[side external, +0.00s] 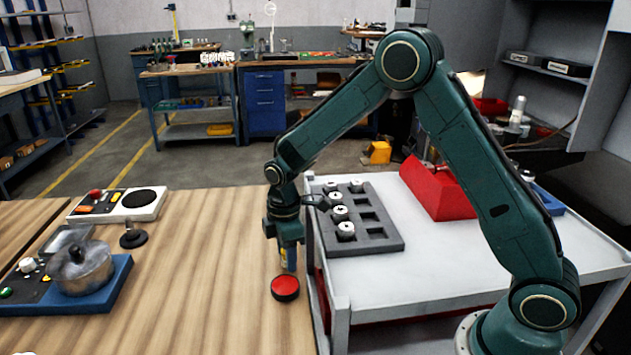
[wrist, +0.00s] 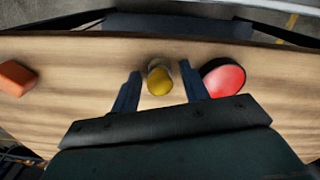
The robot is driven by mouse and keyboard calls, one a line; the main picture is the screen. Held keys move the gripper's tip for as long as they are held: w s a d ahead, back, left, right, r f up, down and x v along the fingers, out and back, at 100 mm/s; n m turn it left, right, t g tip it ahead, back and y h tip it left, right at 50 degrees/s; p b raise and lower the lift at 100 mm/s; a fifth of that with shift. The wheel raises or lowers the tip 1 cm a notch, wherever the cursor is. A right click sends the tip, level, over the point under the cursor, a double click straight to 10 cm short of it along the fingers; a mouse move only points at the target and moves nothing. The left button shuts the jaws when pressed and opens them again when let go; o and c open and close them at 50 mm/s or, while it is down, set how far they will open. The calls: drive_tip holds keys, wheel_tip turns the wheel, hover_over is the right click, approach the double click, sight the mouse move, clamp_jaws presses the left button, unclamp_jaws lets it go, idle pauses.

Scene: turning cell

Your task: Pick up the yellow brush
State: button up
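The yellow brush shows in the wrist view as a rounded yellow end (wrist: 159,80) on the wooden table, seen nearly end-on. My gripper (wrist: 160,76) is open, with one finger on each side of it and small gaps visible on both sides. In the side view my gripper (side external: 287,262) points down close over the table near its right edge. There the brush is mostly hidden by the fingers, with only a bit of yellow showing. I cannot tell how far down the fingers reach along the brush.
A red round disc (wrist: 223,77) lies close beside the right finger; it also shows in the side view (side external: 285,288). An orange block (wrist: 15,78) lies at the far left. A white cart (side external: 440,262) with a grey tray (side external: 385,244) stands right of the table.

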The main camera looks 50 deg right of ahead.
drive_tip(key=c, duration=0.8)
drive_tip(key=shift+r, duration=0.1)
drive_tip(key=shift+c, duration=0.2)
wheel_tip(320, 180, up, 20)
idle(0.5)
drive_tip(key=o, duration=0.4)
drive_tip(key=shift+c, duration=1.5)
